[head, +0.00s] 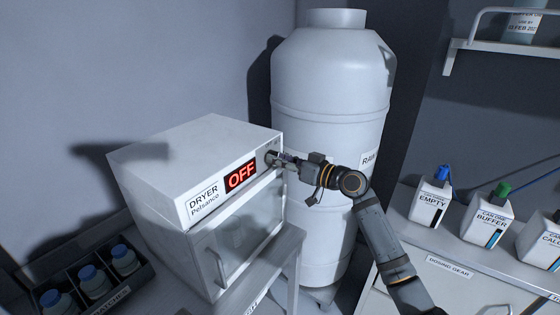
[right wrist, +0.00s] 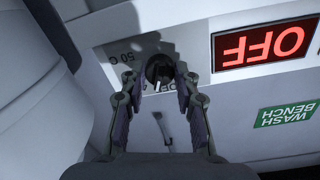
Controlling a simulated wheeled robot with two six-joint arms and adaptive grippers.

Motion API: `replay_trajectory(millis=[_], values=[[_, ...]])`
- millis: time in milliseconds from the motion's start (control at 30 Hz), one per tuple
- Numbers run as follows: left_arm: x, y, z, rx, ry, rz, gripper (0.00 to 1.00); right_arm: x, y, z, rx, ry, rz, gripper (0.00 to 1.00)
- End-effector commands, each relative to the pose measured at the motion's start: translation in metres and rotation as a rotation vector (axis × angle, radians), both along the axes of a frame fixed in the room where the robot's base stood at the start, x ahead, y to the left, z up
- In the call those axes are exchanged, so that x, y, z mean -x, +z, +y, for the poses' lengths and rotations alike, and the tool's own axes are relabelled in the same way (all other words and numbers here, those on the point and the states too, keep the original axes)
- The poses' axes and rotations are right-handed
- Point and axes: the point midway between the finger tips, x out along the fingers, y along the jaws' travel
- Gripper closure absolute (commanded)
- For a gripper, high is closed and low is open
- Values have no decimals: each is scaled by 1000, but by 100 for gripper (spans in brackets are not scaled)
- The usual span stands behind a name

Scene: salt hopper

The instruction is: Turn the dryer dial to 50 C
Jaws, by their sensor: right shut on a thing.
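The dryer (head: 215,150) is a white box on a bench, with a red display (head: 241,175) reading OFF. Its dark round dial (right wrist: 159,70) sits at the front panel's right end in the head view. In the right wrist view, which is upside down, a white pointer mark on the dial points toward a partly hidden label that seems to read OFF. A "50 C" label (right wrist: 124,56) stands left of the dial there. My right gripper (head: 280,158) is at the dial, its fingers (right wrist: 157,80) shut on it from both sides. My left gripper is not in view.
A big white drum (head: 325,100) stands close behind my right gripper. The dryer door has a handle (head: 217,268) below the panel. White cans (head: 430,203) stand on a cabinet at right. A dark crate (head: 140,262) with blue-capped bottles is at lower left.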

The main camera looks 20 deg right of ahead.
Motion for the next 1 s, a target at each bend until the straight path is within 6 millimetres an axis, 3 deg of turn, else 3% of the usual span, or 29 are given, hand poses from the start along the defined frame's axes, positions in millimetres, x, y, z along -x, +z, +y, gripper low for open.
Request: replay_trajectory(millis=[467, 1000], values=[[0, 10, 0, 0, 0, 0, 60, 0, 2, 0, -354, -1, 278, 100], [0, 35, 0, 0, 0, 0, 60, 0, 4, 0, -756, -1, 591, 100]])
